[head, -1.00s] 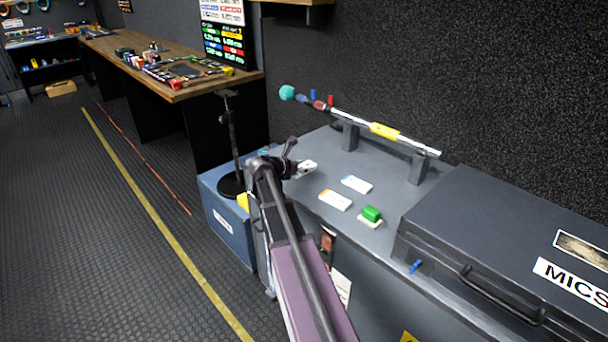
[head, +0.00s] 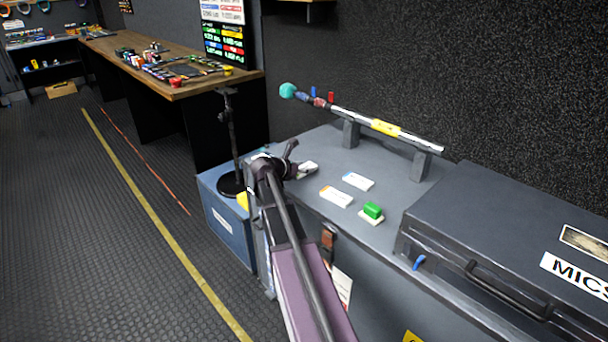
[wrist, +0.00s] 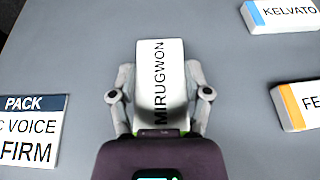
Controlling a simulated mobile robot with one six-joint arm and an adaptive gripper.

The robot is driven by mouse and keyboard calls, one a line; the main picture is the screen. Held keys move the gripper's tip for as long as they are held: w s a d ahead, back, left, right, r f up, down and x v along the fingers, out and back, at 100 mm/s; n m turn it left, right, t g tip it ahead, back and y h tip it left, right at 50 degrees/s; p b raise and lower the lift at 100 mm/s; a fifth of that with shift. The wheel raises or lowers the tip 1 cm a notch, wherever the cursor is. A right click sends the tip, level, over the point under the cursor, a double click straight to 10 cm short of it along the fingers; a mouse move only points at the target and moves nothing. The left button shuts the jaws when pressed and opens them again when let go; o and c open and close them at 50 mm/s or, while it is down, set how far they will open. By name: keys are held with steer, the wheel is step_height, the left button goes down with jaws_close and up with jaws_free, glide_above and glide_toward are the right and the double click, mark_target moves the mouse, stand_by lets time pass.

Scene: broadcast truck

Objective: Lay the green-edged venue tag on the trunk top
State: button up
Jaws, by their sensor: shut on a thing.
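My gripper (wrist: 161,98) is shut on a white tag (wrist: 160,70) lettered MIRUGWON, with one finger along each long side. A strip of green (wrist: 157,133) shows at the tag's end nearest my palm. In the head view my gripper (head: 305,170) is over the left part of the grey trunk top (head: 320,148), with the pale tag at its tip. The trunk top also fills the background of the wrist view (wrist: 232,128). I cannot tell whether the tag touches the surface or is just above it.
A blue-edged tag (head: 358,182), an orange-edged tag (head: 336,197) and a green block (head: 372,211) on a pale base lie to the right. A card (wrist: 30,130) is left in the wrist view. A microphone pole (head: 385,128) on stands and a MICS case (head: 500,225) border the top.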

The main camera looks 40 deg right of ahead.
steer(key=shift+f, duration=0.5)
steer(key=shift+f+b, duration=0.2)
steer(key=shift+b, duration=0.25)
steer(key=o, duration=1)
steer(key=shift+r, duration=0.1)
steer(key=shift+o, duration=0.2)
steer(key=shift+r, duration=0.1)
steer(key=shift+r+p, duration=0.1)
steer(key=shift+p, duration=0.2)
steer(key=p+v, duration=0.4)
steer(key=v, duration=0.8)
